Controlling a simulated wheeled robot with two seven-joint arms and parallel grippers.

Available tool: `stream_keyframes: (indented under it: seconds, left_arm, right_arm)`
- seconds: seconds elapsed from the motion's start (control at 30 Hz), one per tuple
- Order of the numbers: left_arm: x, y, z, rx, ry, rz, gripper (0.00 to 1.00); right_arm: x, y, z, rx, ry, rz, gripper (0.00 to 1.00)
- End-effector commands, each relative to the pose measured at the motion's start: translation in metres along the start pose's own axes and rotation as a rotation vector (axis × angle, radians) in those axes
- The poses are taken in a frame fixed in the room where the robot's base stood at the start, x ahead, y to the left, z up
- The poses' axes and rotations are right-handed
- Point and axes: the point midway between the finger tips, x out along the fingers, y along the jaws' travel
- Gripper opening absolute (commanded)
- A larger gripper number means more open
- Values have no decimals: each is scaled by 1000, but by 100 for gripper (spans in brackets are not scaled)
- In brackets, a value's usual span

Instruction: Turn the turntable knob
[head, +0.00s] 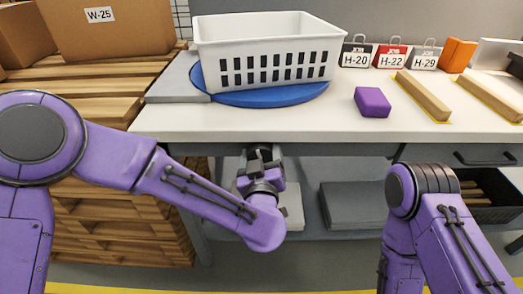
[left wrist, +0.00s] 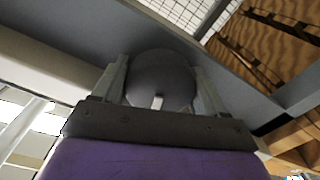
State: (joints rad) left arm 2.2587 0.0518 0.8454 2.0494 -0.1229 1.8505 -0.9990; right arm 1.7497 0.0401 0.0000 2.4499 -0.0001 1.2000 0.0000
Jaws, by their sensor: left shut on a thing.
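The turntable is a blue disc (head: 270,97) on the white workbench top, with a white slotted basket (head: 264,50) standing on it. The knob (left wrist: 160,80) is dark grey and round with a short white mark, seen in the left wrist view. My left gripper (head: 262,152) is at the bench's front edge, below the turntable. In the left wrist view its two fingers stand on either side of the knob, shut on it. In the head view the knob is hidden by the gripper and bench edge. My right arm shows at the lower right; its gripper is out of view.
A purple block (head: 372,102), wooden strips (head: 424,96) and job tags such as a red one (head: 389,56) lie to the right on the bench (head: 300,124). Stacked boards and a cardboard box (head: 108,28) stand at the left. A lower shelf holds grey boxes (head: 352,204).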

Motion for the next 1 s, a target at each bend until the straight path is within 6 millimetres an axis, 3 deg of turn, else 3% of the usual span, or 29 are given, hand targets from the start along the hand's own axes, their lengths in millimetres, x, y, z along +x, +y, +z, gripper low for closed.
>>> stream_keyframes:
  seconds: [1.0]
  left_arm:
    - [-2, -1, 6, -31, -12, 0, 42]
  right_arm:
    - [0, 0, 0, 0, 0, 0, 38]
